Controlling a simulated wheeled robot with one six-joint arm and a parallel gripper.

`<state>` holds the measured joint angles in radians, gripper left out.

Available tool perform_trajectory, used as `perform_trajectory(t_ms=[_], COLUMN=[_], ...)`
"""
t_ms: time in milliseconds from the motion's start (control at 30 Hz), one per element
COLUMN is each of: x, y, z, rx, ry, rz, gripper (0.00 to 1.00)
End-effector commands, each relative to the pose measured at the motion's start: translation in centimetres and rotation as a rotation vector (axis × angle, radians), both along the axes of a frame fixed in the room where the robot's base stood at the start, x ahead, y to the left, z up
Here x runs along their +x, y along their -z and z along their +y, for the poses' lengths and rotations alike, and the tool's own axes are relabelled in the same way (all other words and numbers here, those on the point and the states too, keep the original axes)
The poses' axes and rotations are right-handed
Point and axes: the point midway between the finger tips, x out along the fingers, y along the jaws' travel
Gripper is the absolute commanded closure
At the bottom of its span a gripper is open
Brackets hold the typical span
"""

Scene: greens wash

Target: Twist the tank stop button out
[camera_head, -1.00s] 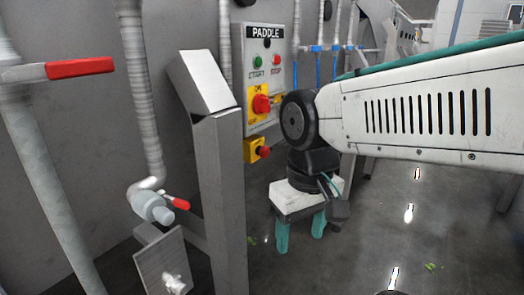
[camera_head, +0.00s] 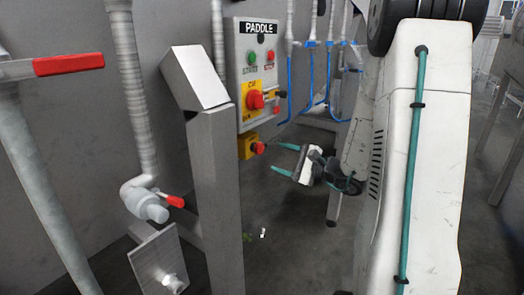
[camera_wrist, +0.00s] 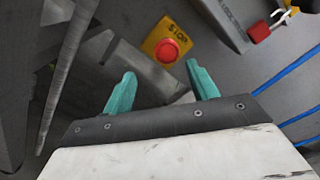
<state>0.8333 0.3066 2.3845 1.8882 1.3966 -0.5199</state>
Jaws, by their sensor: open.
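The stop button is a red mushroom knob (camera_head: 258,148) on a small yellow box (camera_head: 245,147), below the grey PADDLE panel on the wall. In the wrist view the red knob (camera_wrist: 167,51) shows ahead of the gap between my fingers, with STOP printed on the yellow face (camera_wrist: 152,42). My gripper (camera_head: 285,158) is open, with green fingers pointing left toward the button. It is to the right of the button and apart from it, with nothing between the fingers (camera_wrist: 158,82). The button appears fully uncovered in both views.
The PADDLE panel (camera_head: 241,60) holds green and red buttons and a red rotary switch (camera_head: 256,100) just above the stop box. A grey metal post (camera_head: 216,200) stands left of it. Blue hoses (camera_head: 308,90) hang to the right. A red-handled valve (camera_head: 170,200) is at lower left.

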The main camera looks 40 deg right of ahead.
Motion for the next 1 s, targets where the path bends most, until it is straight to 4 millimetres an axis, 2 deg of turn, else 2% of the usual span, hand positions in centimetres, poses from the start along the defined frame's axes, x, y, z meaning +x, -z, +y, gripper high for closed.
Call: perform_trajectory(t_ms=[100, 400, 600, 933, 967, 1000], x=[0.8, 5.0, 7.2, 7.6, 7.6, 7.6], y=[-0.5, -0.6, -0.6, -0.6, -0.6, -0.6], z=[-0.5, 1.2, 2.0, 2.1, 2.1, 2.1], rx=[-0.020, -0.027, -0.026, -0.026, -0.026, -0.026], ry=[0.032, 0.026, 0.028, 0.029, 0.029, 0.029], rz=[-0.033, -0.035, -0.034, -0.033, -0.033, -0.033], gripper=[0.42, 0.42, 0.42, 0.42, 0.44, 0.56])
